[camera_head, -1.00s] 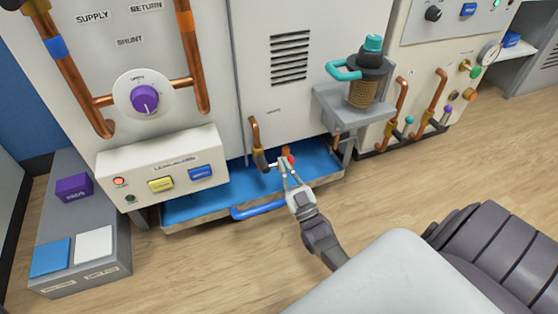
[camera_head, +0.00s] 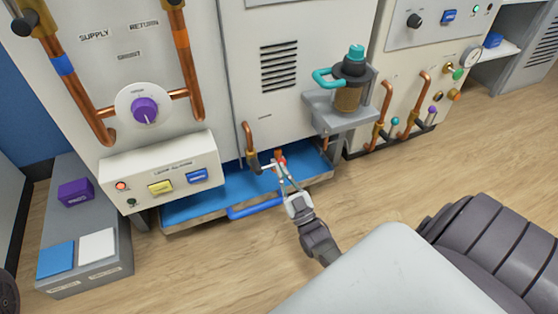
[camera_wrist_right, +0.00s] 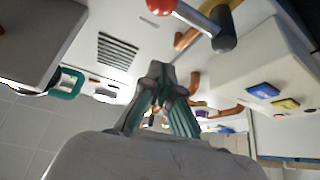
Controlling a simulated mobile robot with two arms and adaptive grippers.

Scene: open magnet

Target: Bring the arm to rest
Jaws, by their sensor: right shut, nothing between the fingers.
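My right gripper (camera_head: 279,168) is low in front of the cabinet in the head view, its fingers pointing toward the cabinet's base. It is shut and empty. In the wrist view its fingertips (camera_wrist_right: 158,72) meet at the middle of the picture. A copper drain pipe with a dark valve (camera_head: 252,160) is just left of the fingers in the head view. I cannot tell whether they touch. A lever with a red ball end (camera_wrist_right: 162,6) and a dark fitting (camera_wrist_right: 224,42) shows at the top of the wrist view. My left gripper is out of view.
A blue tray (camera_head: 205,202) with a blue handle (camera_head: 254,208) lies under the cabinet (camera_head: 245,65). A teal-handled canister (camera_head: 350,85) stands on a bracket shelf at right. A grey bench (camera_head: 60,215) is at left. Open wooden floor (camera_head: 200,265) lies in front.

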